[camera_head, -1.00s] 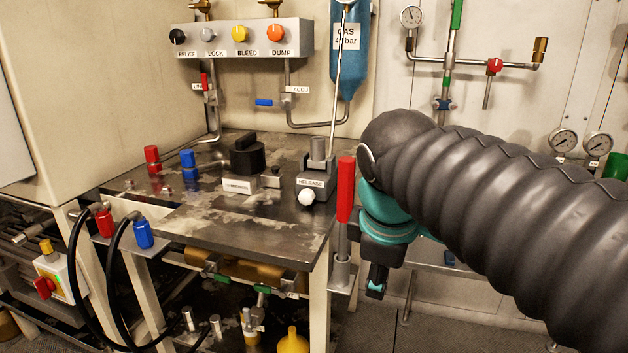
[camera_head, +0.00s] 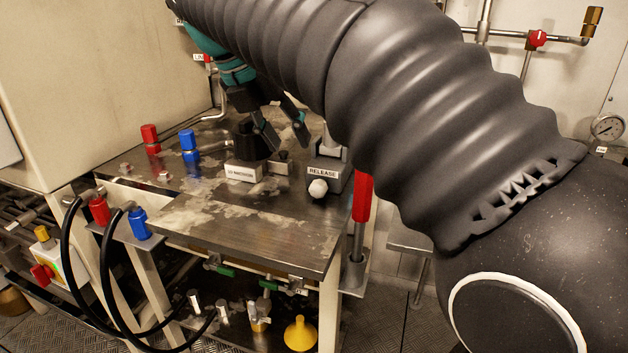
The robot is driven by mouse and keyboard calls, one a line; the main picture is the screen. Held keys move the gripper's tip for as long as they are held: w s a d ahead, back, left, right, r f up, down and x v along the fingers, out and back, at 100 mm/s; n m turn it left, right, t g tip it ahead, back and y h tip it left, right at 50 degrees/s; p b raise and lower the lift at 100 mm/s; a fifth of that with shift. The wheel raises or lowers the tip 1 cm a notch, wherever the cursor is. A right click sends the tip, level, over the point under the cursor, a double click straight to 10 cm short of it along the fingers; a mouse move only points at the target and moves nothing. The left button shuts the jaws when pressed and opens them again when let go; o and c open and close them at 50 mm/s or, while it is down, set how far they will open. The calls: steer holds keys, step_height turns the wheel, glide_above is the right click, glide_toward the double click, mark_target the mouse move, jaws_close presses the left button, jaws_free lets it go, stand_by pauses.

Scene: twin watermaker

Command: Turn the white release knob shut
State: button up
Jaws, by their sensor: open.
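The white release knob (camera_head: 318,188) sticks out from the front of a dark block labelled RELEASE (camera_head: 340,178), near the right end of the metal bench top. My gripper (camera_head: 287,146) is above the bench, up and to the left of the knob, pointing down. Its two dark fingers are spread, nothing is seen between them, and it appears apart from the knob. One finger overlaps the black part behind the white-labelled block (camera_head: 243,172); I cannot tell whether they touch.
A red upright handle (camera_head: 362,198) stands right of the release block at the bench's edge. Red (camera_head: 150,138) and blue (camera_head: 189,144) fittings stand on the bench's left. The front of the bench top (camera_head: 240,225) is clear. Black hoses (camera_head: 72,255) loop at the front left.

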mark_target(315, 183)
steer(key=b+x, duration=0.2)
steer(key=x, duration=1)
steer(key=shift+d+f, duration=0.2)
jaws_close()
